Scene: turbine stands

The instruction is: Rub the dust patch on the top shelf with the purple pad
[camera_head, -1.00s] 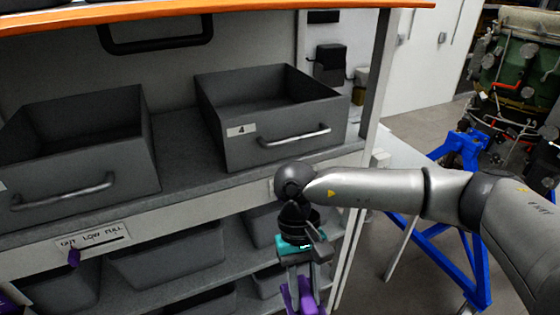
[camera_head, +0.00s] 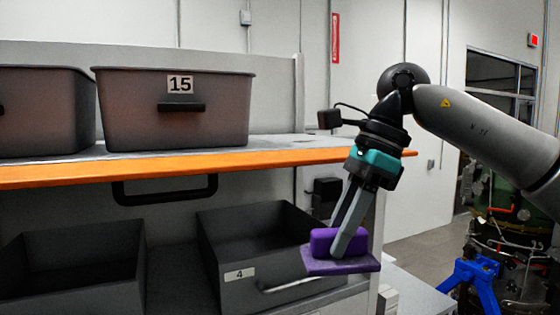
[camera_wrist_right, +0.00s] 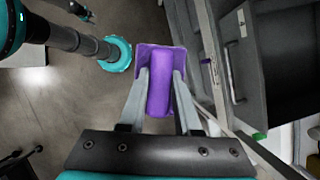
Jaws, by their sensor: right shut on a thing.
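My right gripper (camera_head: 345,222) is shut on the purple pad (camera_head: 338,262), gripping its raised handle block with the flat base facing down. The pad also shows between the fingers in the right wrist view (camera_wrist_right: 160,80). It hangs in the air in front of the shelving, lower than the orange front edge of the top shelf (camera_head: 280,158) and to the right of drawer 4.
A grey bin labelled 15 (camera_head: 175,112) stands on the top shelf with another bin (camera_head: 42,112) left of it. The shelf's right end looks clear. Below are open drawer 4 (camera_head: 262,255) and another open drawer (camera_head: 75,268). A blue stand (camera_head: 470,275) is at the right.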

